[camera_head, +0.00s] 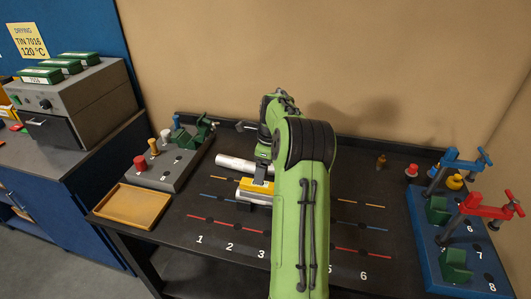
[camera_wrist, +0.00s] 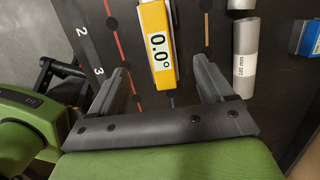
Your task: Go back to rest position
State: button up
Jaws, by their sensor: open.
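My green arm (camera_head: 300,220) reaches over the dark workbench. My gripper (camera_wrist: 163,72) is open in the wrist view, with its two grey fingers apart and nothing clamped between them. A yellow gauge reading 0.0° (camera_wrist: 157,45) lies ahead of the gap between the fingertips. In the head view my gripper (camera_head: 260,174) is partly hidden by my arm and is close to the yellow gauge (camera_head: 254,187). The gauge appears to sit by a silver bar (camera_head: 250,197); whether it rests on it I cannot tell.
Another silver cylinder (camera_head: 235,164) lies behind; a labelled one shows in the wrist view (camera_wrist: 245,65). A wooden tray (camera_head: 132,205) and a rack with coloured knobs (camera_head: 160,177) stand left. A blue clamp base (camera_head: 455,250) with red and blue clamps stands right. A wall closes the back.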

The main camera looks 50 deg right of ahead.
notch_tip(320, 180, up, 6)
jog(key=shift+s+d+r+p, duration=0.15)
jog(key=shift+s+d+p, duration=0.1)
jog(key=shift+s+p, duration=0.2)
jog(key=s+a+r+n+h, duration=0.1)
jog(key=a+r+n, duration=0.2)
jog(key=a+n, duration=0.35)
jog(key=s+a+r+n+t+h, duration=0.15)
jog(key=a+r+n, duration=0.25)
jog(key=a, duration=0.5)
jog(key=s+a+r+n, duration=0.2)
jog(key=a+r+n, duration=0.1)
jog(key=a+n, duration=0.4)
jog(key=s+a+f+n+t+y, duration=0.1)
jog(key=s+a+f+n+t, duration=0.1)
jog(key=s+a+n, duration=0.9)
jog(key=s+f+n, duration=0.1)
jog(key=s+n, duration=0.1)
jog(key=s, duration=0.1)
jog(key=shift+s+a+f+y, duration=0.15)
jog(key=shift+s+f+y, duration=0.05)
jog(key=shift+f+y, duration=0.15)
